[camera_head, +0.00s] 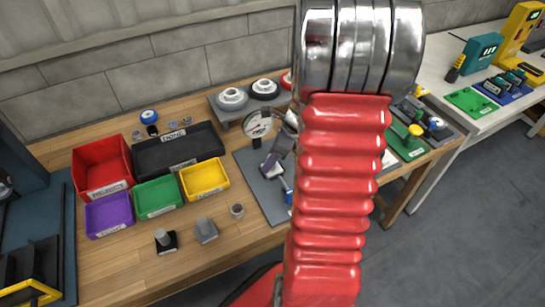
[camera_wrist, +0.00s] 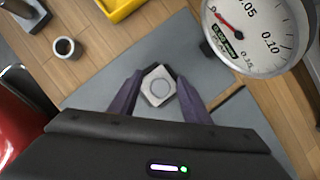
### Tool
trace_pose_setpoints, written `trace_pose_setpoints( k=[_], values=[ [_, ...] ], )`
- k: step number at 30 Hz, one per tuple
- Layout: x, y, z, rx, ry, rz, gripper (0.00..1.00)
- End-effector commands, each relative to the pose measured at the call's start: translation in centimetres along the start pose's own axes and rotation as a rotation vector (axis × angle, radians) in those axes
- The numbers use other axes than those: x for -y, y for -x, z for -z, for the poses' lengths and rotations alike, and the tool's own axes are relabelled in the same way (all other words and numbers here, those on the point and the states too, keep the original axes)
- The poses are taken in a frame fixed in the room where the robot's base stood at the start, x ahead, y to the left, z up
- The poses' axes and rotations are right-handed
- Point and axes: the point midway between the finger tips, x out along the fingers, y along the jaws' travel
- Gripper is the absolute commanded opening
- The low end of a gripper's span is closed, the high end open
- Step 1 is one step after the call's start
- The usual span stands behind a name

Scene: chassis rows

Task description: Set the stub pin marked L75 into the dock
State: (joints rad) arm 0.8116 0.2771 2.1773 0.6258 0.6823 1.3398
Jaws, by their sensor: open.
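My gripper (camera_wrist: 159,78) is open in the wrist view, its two dark purple fingers pointing down over a grey mat. A pale square block (camera_wrist: 158,88) with a round outline on its top lies between the fingers; I cannot tell whether they touch it. No L75 mark is readable, so I cannot say which piece is the stub pin or the dock. In the head view a grey pin on a black base (camera_head: 165,240), a grey block (camera_head: 206,231) and a small grey cylinder (camera_head: 237,211) stand on the bench front. My red arm hides much of the mat's right side.
A dial gauge (camera_wrist: 258,32) stands close to the right of my gripper. Red (camera_head: 101,165), purple (camera_head: 109,215), green (camera_head: 158,197) and yellow (camera_head: 205,180) bins and a black tray (camera_head: 180,150) fill the left. A raised rack (camera_head: 232,112) with round parts stands behind.

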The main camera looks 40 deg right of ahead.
Motion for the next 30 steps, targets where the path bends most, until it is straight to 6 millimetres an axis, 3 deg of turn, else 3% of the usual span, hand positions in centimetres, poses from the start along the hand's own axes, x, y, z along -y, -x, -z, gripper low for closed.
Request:
trace_pose_setpoints(
  k=[10,30],
  values=[
    [0.1,2.2,0.0,0.001,0.000,0.004,0.44],
    [0.1,12.9,0.1,0.001,0.000,0.004,0.44]
  ],
)
